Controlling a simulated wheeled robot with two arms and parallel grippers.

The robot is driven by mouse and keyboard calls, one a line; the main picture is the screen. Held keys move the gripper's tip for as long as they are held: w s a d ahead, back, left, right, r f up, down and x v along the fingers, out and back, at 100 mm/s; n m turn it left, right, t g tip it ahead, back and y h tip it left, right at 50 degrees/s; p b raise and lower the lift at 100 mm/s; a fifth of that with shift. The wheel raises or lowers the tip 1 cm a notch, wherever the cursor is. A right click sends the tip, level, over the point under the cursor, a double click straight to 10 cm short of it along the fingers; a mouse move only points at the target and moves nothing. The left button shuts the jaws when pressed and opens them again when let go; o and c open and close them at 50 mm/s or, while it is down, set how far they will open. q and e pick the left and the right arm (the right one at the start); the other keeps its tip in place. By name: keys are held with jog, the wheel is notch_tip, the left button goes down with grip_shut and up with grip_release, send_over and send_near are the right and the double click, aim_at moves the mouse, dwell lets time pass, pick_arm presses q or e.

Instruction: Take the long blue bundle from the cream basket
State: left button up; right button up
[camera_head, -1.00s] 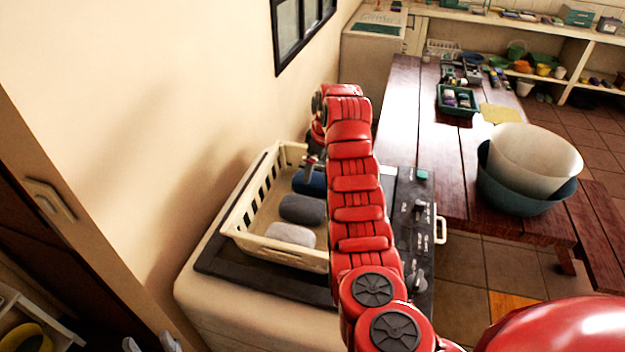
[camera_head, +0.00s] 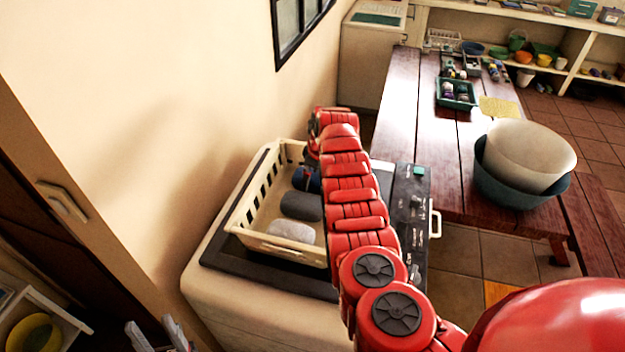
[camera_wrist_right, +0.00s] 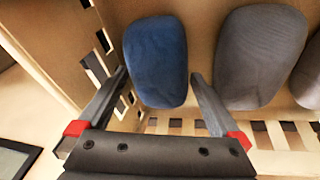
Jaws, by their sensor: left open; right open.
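The cream basket (camera_head: 250,212) sits on top of a white washing machine and holds three rolled bundles in a row. The blue bundle (camera_wrist_right: 157,55) is at the far end, mostly hidden behind my right gripper (camera_head: 309,172) in the head view. In the right wrist view my right gripper (camera_wrist_right: 160,85) is open, with one finger on each side of the blue bundle's near end. I cannot tell whether the fingers touch it. The grey bundle (camera_head: 302,206) lies beside it, then the pale bundle (camera_head: 291,231). My left gripper (camera_head: 157,335) is open and empty at the lower left.
The washing machine (camera_head: 235,300) has a dark control panel (camera_head: 412,215) on its right. A wooden table (camera_head: 430,150) with stacked bowls (camera_head: 525,160) and a green tray (camera_head: 457,95) stands to the right. The wall is close on the left.

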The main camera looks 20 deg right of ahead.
jog(key=c, duration=1.5)
jog(key=shift+c, duration=0.2)
jog(key=shift+w+r, duration=0.1)
jog(key=shift+r, duration=0.05)
